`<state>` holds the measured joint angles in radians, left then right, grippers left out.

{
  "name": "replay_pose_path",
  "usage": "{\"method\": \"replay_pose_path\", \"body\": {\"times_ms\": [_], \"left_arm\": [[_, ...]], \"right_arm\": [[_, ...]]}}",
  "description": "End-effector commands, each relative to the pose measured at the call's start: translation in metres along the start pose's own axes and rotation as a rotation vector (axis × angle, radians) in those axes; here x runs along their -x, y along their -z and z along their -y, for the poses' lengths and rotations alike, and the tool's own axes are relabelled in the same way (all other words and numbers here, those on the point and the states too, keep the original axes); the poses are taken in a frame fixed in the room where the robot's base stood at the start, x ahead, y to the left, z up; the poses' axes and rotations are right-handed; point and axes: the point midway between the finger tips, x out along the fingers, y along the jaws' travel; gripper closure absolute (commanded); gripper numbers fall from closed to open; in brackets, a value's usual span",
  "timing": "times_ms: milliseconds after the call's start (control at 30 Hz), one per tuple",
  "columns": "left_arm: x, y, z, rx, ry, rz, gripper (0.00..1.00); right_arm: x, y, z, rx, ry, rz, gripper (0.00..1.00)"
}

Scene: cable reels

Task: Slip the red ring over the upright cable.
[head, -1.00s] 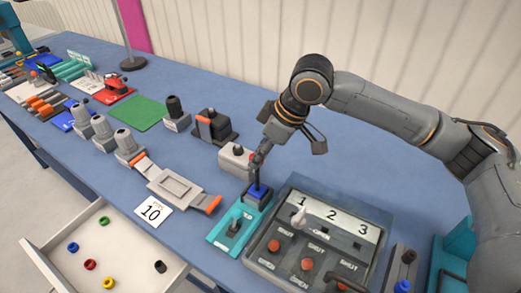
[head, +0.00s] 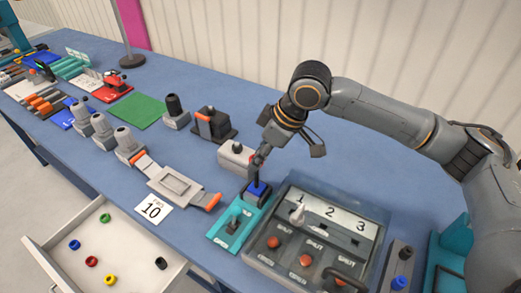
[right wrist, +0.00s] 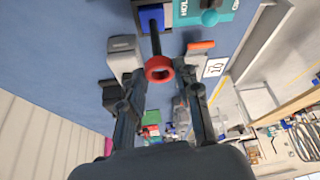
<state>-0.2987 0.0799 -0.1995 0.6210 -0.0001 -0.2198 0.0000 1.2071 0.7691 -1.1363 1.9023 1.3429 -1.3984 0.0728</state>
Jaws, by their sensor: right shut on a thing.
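The red ring (right wrist: 159,69) is between the fingertips of my right gripper (right wrist: 160,74), which is shut on it. In the head view my right gripper (head: 257,160) is at the upper end of the upright cable (head: 256,174). The thin black cable rises from a blue block (head: 262,189) and also shows in the right wrist view (right wrist: 155,42). There the cable's end meets the ring's edge in the picture; I cannot tell whether the ring is around it. My left gripper is not in view.
A teal plate (head: 224,236) with a switch and a numbered control panel (head: 305,262) stand in front of the cable. A grey box (head: 232,153) is close behind. An open drawer (head: 135,262) holds several coloured rings, one red.

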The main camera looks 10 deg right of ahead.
Motion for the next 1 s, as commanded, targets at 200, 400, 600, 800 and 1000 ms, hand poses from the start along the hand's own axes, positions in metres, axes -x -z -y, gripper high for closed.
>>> {"method": "replay_pose_path", "body": {"times_ms": [200,400,600,800,1000], "left_arm": [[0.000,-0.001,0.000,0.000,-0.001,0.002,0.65],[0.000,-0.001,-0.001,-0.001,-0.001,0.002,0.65],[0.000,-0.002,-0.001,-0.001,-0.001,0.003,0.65],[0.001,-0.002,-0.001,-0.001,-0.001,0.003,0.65],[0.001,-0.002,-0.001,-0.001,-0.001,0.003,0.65]], "right_arm": [[-0.004,-0.002,0.000,0.000,0.000,0.000,0.80],[-0.004,-0.002,0.000,0.001,0.000,0.000,0.80],[-0.005,-0.002,0.000,0.001,0.000,0.000,0.80],[-0.012,-0.005,0.000,0.000,0.001,0.001,0.80],[-0.019,-0.008,0.000,0.001,0.001,0.000,0.80]]}}
